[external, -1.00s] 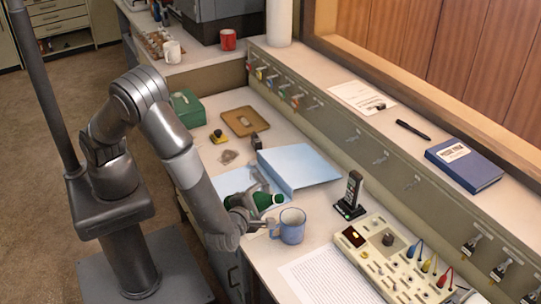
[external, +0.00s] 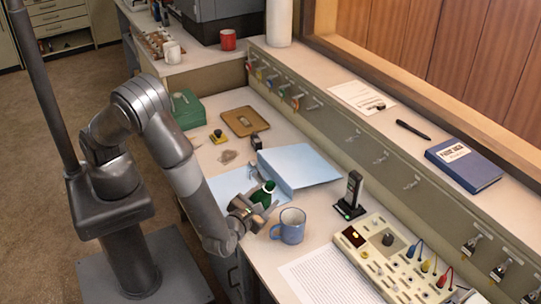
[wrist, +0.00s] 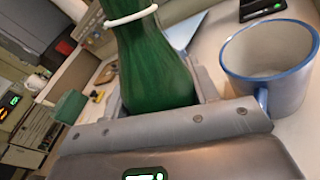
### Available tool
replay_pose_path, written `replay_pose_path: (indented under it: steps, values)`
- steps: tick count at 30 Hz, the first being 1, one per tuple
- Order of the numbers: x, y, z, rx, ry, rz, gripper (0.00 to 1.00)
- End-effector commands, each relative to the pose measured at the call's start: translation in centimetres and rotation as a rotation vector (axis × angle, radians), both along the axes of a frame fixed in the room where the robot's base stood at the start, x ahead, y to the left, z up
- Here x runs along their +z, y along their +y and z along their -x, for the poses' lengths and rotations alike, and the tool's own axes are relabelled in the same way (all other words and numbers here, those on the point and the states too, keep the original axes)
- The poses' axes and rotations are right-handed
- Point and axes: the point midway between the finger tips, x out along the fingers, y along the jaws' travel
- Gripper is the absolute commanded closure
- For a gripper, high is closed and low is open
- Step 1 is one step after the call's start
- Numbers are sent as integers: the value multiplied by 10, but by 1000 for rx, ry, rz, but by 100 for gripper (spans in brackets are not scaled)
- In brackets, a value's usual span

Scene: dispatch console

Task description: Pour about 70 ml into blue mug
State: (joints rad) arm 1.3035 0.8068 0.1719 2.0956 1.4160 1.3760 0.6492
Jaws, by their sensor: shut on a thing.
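My gripper (external: 259,210) is shut on a green bottle (external: 263,193), just left of the mug and apart from it. The blue mug (external: 291,231) stands upright on the desk, pale blue with a darker rim. It also shows in the wrist view (wrist: 285,92), with its handle towards my gripper. Its inside looks pale; I cannot tell how much liquid is in it.
A blue folder (external: 300,166) lies behind the bottle. A black handset (external: 351,195) stands right of the mug, and a switch panel (external: 400,260) lies further right. A printed sheet (external: 325,278) lies in front. A red mug (external: 228,40) and a white mug (external: 172,52) stand far back.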

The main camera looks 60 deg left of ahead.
Motion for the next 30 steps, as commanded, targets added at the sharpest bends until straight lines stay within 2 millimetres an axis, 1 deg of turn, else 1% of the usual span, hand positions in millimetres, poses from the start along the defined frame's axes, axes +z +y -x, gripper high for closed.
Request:
replay_pose_path:
  steps: [2, 9, 16, 22, 30]
  values:
    - [-5, 1, 1, -1, -32, 32, 73]
    - [-3, 2, 2, -1, -146, 160, 73]
    - [-4, 2, 3, 0, -229, 253, 73]
    - [-4, 2, 3, 0, -264, 291, 73]
    - [-4, 2, 3, 0, -270, 297, 73]
